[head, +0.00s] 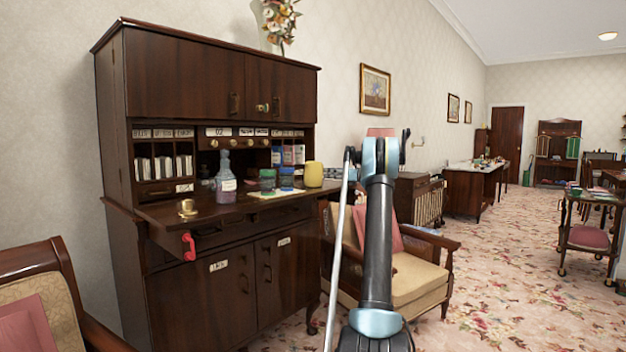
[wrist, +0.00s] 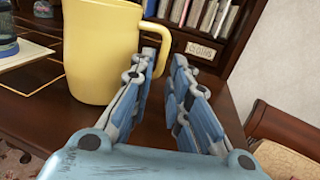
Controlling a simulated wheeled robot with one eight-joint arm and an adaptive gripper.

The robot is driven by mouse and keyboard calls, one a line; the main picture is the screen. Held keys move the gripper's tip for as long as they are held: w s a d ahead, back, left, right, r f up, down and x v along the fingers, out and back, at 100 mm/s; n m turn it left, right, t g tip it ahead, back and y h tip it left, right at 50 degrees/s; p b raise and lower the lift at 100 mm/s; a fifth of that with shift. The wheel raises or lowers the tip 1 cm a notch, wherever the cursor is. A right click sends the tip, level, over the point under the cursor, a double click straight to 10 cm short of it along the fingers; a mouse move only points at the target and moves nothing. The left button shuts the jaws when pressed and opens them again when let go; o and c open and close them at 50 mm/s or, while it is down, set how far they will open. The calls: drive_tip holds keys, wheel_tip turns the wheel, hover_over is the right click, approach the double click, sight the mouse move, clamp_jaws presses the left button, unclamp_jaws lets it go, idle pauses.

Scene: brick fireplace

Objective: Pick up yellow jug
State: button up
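The yellow jug (head: 314,174) stands upright at the right end of the dark cabinet's fold-down shelf (head: 150,213). In the wrist view the jug (wrist: 100,50) fills the upper left, with its handle on its right side. My gripper (wrist: 165,58) is at the handle side, its two blue-grey fingers apart. The handle shows partly behind the left finger and in the gap between the fingers. I cannot tell whether a finger touches it.
Blue and green jars (head: 267,180), a purple-filled bottle (head: 226,182) and a brass item (head: 187,208) share the shelf. A cushioned armchair (head: 420,280) stands to the right. Patterned carpet beyond is open.

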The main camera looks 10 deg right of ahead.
drive_tip(key=x, duration=0.4)
drive_tip(key=shift+w+a, duration=0.15)
drive_tip(key=shift+w, duration=0.1)
drive_tip(key=shift+c, duration=0.5)
clamp_jaws()
drive_tip(key=shift+r, duration=0.15)
